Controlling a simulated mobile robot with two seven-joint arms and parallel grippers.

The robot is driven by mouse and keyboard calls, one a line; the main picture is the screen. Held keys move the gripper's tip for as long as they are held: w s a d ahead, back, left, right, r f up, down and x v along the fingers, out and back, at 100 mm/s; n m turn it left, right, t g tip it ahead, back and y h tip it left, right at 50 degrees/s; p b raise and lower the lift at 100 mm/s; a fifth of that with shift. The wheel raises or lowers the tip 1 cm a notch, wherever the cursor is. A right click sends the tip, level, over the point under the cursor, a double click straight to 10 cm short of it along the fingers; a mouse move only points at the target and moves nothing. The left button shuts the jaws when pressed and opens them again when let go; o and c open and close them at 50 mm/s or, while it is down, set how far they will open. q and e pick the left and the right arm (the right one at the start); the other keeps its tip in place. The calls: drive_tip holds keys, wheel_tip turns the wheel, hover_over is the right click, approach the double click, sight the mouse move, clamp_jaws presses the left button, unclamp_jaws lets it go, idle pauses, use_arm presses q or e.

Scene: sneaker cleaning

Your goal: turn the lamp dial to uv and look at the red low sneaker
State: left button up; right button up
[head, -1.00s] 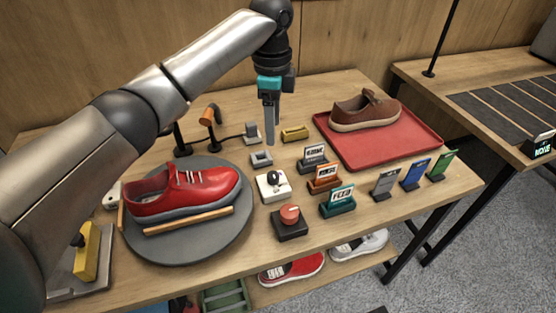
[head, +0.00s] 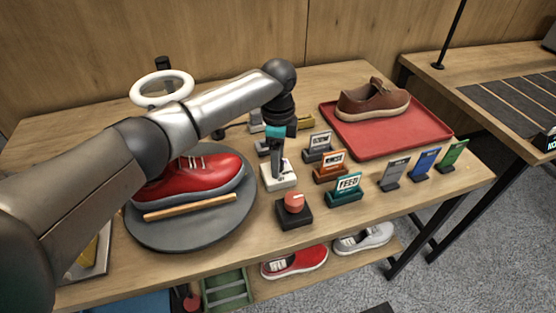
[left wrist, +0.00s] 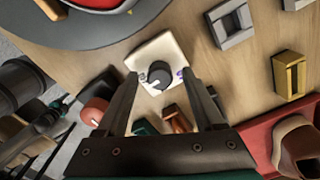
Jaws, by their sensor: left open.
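The lamp dial is a dark round knob (left wrist: 160,74) on a white box (left wrist: 155,50); the box also shows in the head view (head: 280,182). A white mark on the knob points to the lower left in the left wrist view, and a purple label sits to its right. My left gripper (head: 276,170) is open above the box, its fingertips (left wrist: 159,82) on either side of the knob; contact is unclear. The red low sneaker (head: 205,180) rests on a grey round turntable (head: 190,235), partly hidden by my left arm. A white ring lamp (head: 188,82) stands behind it.
A red push button (head: 294,202) and label stands, including a teal one (head: 345,190), are close to the dial box. A brown shoe (head: 372,100) sits on a red tray (head: 430,135). More shoes, one red (head: 295,262), lie on the lower shelf.

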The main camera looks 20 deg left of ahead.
use_arm(q)
drive_tip(key=shift+f, duration=0.1)
drive_tip(key=shift+c, duration=0.3)
clamp_jaws()
